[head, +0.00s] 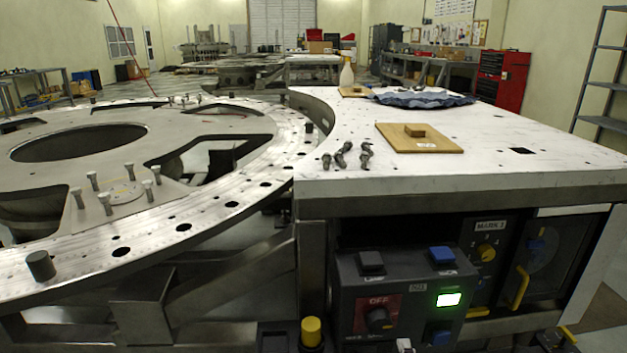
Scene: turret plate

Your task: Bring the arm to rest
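Neither of my arms nor grippers shows in the head view. A large round turret plate (215,212) with holes around its rim fills the left side. A white-topped workbench (480,150) stands to the right of it. Several dark bolts (341,155) lie or stand near the bench's front left corner.
A control box (400,295) with a rotary knob, buttons and a lit green display sits below the bench's front edge. A crumpled blue cloth (420,98) and a spray bottle (346,75) are farther back. The bench's right half is mostly clear.

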